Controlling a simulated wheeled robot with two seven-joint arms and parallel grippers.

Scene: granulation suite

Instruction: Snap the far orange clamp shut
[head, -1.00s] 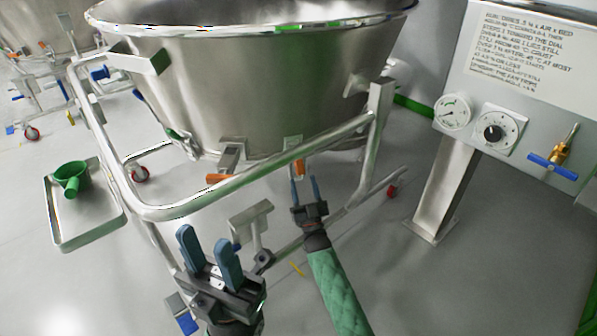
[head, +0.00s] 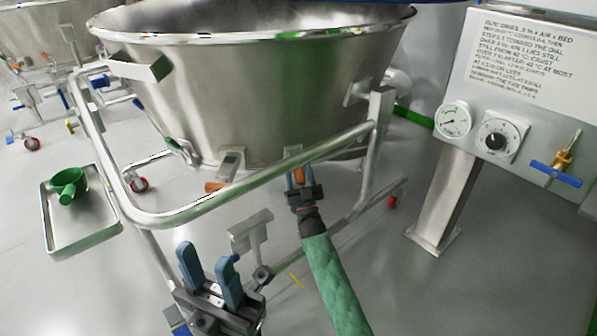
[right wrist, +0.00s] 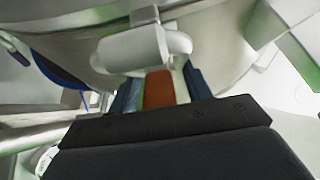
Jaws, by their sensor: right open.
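Two orange clamp handles show at the lower edge of the steel bowl (head: 270,110) in the head view. One orange handle (head: 215,187) is at the left, below a steel bracket. The other orange clamp handle (head: 299,174) is to its right, at my right gripper (head: 299,180). In the right wrist view this orange handle (right wrist: 159,88) hangs below a pale latch body (right wrist: 140,48), between the two open blue fingers. Whether the fingers touch it I cannot tell. My left gripper (head: 205,258) is open and empty in the foreground.
A bent steel frame rail (head: 230,200) runs in front of the bowl, with my right gripper beyond it. A tray (head: 90,242) with a green scoop (head: 68,184) is at the left. A panel with a gauge (head: 453,120) and dial stands at the right.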

